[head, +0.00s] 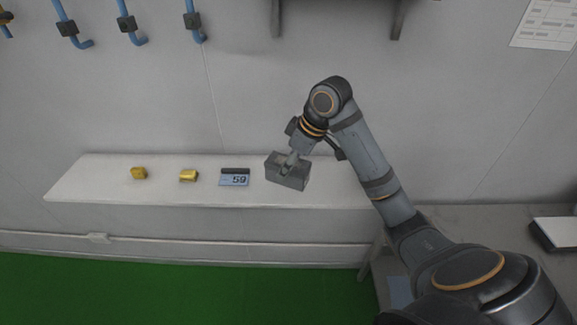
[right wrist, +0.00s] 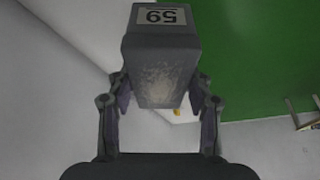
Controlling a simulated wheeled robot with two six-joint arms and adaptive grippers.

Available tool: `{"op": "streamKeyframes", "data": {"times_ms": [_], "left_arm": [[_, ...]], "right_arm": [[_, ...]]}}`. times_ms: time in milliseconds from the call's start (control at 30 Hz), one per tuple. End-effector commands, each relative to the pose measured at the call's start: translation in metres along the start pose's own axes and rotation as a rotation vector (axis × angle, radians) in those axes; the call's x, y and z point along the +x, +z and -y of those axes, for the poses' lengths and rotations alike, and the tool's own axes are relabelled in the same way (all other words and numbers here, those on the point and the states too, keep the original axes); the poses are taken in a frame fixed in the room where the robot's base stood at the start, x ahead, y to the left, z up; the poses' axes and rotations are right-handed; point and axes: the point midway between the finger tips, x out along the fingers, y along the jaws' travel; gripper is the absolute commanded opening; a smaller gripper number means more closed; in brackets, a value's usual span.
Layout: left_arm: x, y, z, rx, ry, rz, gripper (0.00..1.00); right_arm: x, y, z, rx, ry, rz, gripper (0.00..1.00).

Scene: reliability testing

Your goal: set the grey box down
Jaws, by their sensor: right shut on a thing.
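The grey box (head: 287,175) is at the right part of the white shelf in the head view. My right gripper (head: 290,160) comes down on it from above and is shut on it. In the right wrist view the grey box (right wrist: 160,55) sits between the two fingers of the right gripper (right wrist: 160,90), with a white label reading 59 on it. I cannot tell whether its underside touches the shelf. My left gripper is not in view.
On the white shelf (head: 90,185), left of the box, are a blue card (head: 234,181) marked 59 with a dark bar (head: 235,170) behind it, and two yellow blocks (head: 139,172) (head: 188,175). Blue pipes (head: 130,28) hang on the wall. A grey table (head: 480,225) stands at the right.

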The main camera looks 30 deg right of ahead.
Motion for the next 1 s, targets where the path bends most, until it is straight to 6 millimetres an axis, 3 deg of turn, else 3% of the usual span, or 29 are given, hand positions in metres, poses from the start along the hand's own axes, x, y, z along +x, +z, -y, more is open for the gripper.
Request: {"op": "streamKeyframes", "data": {"times_ms": [167, 267, 333, 533, 633, 833, 1000], "left_arm": [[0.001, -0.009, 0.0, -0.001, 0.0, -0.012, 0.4], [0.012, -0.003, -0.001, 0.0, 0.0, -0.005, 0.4], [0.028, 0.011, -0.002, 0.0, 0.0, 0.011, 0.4], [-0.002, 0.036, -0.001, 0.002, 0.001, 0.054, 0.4], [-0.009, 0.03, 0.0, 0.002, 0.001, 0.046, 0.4], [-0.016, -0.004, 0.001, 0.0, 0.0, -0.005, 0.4], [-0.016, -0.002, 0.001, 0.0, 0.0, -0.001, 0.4]], "right_arm": [[-0.005, 0.002, 0.0, -0.016, -0.008, 0.004, 0.01], [0.004, 0.003, -0.009, -0.014, -0.007, 0.003, 0.01], [0.015, 0.005, -0.024, -0.011, -0.007, 0.002, 0.01], [0.029, 0.0, -0.079, -0.007, -0.011, 0.004, 0.01], [0.05, 0.005, -0.101, -0.008, -0.013, 0.006, 0.01], [0.083, 0.013, -0.127, -0.012, -0.009, 0.002, 0.01], [0.091, 0.015, -0.133, -0.014, -0.007, 0.002, 0.01]]}}
